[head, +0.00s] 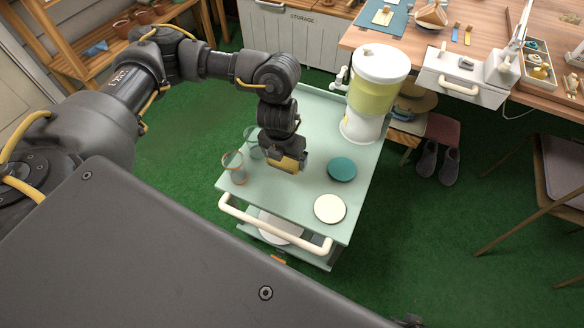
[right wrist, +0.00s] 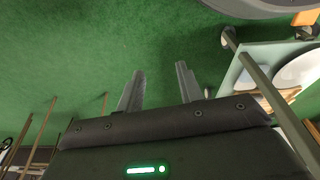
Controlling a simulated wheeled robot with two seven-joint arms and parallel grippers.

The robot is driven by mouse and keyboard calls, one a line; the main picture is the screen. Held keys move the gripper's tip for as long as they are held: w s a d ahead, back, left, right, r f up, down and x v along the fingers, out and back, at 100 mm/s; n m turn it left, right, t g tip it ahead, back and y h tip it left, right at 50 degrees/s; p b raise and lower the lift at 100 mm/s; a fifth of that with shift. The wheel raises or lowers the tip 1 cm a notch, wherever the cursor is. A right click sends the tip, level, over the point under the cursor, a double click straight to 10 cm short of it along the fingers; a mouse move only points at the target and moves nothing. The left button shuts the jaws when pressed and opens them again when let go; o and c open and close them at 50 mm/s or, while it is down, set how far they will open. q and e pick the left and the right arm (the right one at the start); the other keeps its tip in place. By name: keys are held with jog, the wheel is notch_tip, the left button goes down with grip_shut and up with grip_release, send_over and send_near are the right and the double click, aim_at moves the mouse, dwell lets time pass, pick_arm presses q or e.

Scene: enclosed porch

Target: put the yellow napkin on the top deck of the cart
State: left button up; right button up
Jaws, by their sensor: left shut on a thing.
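The pale green cart (head: 300,112) stands on the green floor in the middle of the head view. My left gripper (head: 287,168) is over the front half of its top deck, pointing down. It is shut on the yellow napkin (head: 290,163), which shows as a small yellow patch at the fingers, mostly hidden by the gripper. I cannot tell whether the napkin touches the deck. My right gripper (right wrist: 160,88) is open and empty in the right wrist view, above the floor and left of the cart's lower part (right wrist: 245,68).
On the deck are two glasses (head: 234,168) left of the gripper, a teal disc (head: 342,169) and a cream disc (head: 330,208) to its right, and a drink dispenser (head: 370,92) behind. A white handle (head: 262,230) runs along the front. A wooden table (head: 485,50) stands at right.

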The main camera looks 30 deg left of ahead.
aim_at(291, 165)
pick_arm(q)
jog(key=shift+w+d+f, duration=0.25)
jog(key=shift+w+f, duration=0.15)
jog(key=shift+f, duration=0.1)
jog(key=shift+w+d+f, duration=0.2)
jog(key=shift+w+f, duration=0.15)
jog(key=shift+f, duration=0.1)
jog(key=shift+w+d+f+b, duration=0.1)
jog(key=shift+f+b, duration=0.2)
jog(key=shift+b, duration=0.1)
notch_tip(291, 165, down, 3)
jog(key=shift+r+b, duration=0.2)
jog(key=shift+b, duration=0.3)
jog(key=shift+w+f, duration=0.1)
jog(key=shift+f, duration=0.1)
pick_arm(e)
jog(key=shift+w+r, duration=0.15)
jog(key=shift+r, duration=1.05)
jog(key=shift+w+r, duration=0.15)
jog(key=shift+r, duration=1)
pick_arm(q)
jog(key=shift+f, duration=0.2)
pick_arm(e)
jog(key=shift+r, duration=0.1)
pick_arm(q)
jog(key=o, duration=0.7)
jog(key=shift+o, duration=0.3)
jog(key=shift+r, duration=0.1)
pick_arm(e)
jog(key=shift+r, duration=0.1)
